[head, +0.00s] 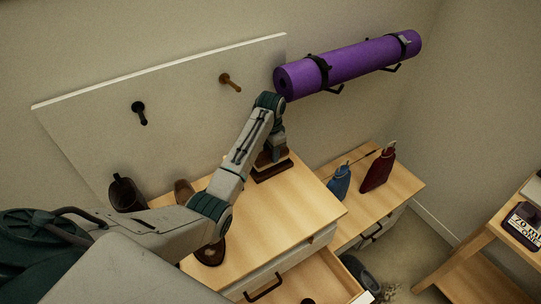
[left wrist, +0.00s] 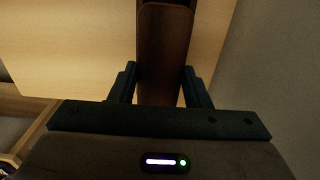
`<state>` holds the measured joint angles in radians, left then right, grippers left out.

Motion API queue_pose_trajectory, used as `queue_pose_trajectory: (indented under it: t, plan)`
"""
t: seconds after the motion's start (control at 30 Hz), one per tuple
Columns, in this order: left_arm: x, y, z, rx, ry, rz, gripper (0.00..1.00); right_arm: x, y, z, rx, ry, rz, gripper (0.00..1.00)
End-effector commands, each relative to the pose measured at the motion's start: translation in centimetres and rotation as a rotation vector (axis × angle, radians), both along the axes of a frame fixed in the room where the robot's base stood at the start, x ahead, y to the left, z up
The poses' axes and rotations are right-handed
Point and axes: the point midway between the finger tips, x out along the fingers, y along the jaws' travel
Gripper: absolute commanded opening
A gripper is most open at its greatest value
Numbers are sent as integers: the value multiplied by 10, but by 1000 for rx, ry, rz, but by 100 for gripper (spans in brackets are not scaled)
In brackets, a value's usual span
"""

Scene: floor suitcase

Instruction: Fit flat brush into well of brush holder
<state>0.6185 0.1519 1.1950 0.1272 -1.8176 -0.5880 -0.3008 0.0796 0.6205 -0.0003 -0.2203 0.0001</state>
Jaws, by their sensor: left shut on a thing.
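My left gripper (head: 274,150) is over the back of the wooden cabinet top, pointing down. In the left wrist view its two dark fingers (left wrist: 160,84) are shut on the sides of a flat, reddish-brown piece, which looks like the flat brush (left wrist: 165,50). A darker brown part shows at the far end of that piece. In the head view a dark brown, low block, perhaps the brush holder (head: 272,172), lies right under the gripper on the cabinet top. The well is hidden, and I cannot tell whether the brush is inside it. My right gripper is not in view.
The cabinet top (head: 300,205) is clear to the right. Brown shoe-like items (head: 211,252) stand at left. A blue bottle (head: 340,182) and red bottle (head: 378,170) stand right. A purple roll (head: 350,65) hangs on the wall. A drawer (head: 318,280) is open in front.

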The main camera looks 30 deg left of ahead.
Motion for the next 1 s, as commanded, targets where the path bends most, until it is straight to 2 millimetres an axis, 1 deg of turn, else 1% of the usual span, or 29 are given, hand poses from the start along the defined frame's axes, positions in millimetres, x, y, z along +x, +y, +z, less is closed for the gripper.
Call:
queue_pose_trajectory:
  t: [0.07,0.2,0.3,0.7,0.73,0.8,0.83,1.0]
  plan:
    - [1,2,-3,0,1,0,18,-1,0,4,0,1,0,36]
    - [0,1,-21,-1,2,-1,18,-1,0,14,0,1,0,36]
    - [1,1,-32,-1,1,-1,18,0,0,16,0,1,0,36]
    - [1,1,-39,-1,-1,-1,18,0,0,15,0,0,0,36]
    - [1,1,-39,-1,-1,-1,49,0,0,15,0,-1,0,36]
    - [1,1,-38,-1,-1,-1,63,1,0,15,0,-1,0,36]
    - [1,1,-38,-1,-1,-1,65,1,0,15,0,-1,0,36]
    - [1,1,-38,-1,-1,-1,65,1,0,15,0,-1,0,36]
